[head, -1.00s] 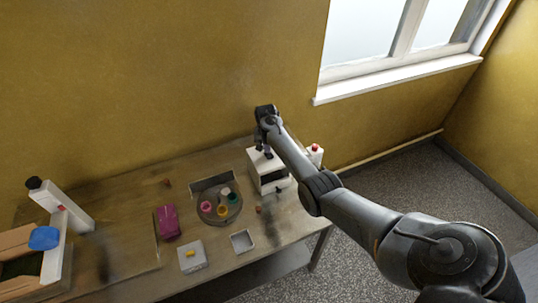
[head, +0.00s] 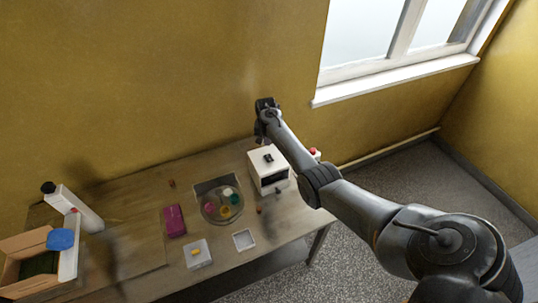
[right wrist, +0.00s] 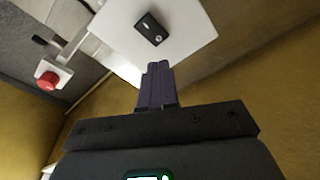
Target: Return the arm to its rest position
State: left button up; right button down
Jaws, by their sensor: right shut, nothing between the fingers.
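My right arm reaches in from the lower right of the head view. Its gripper (head: 259,140) hangs beside the back left edge of the white box-shaped machine (head: 256,173), in front of the yellow wall. In the right wrist view the two dark fingers (right wrist: 157,70) are pressed together with nothing between them. Above them in that view is the machine's white top (right wrist: 185,45), with a small black switch-like part (right wrist: 151,28) on it. My left gripper is not in view.
The wooden table (head: 140,255) bears a round tray (head: 209,217) with colored cups, a magenta box (head: 175,220), a grey box (head: 197,253), a small square tray (head: 243,240) and an open carton (head: 25,245). A red button (right wrist: 48,81) sits beside the machine. A window is at upper right.

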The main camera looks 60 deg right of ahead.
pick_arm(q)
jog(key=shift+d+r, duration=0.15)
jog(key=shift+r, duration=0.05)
pick_arm(e)
jog(key=shift+r, duration=0.1)
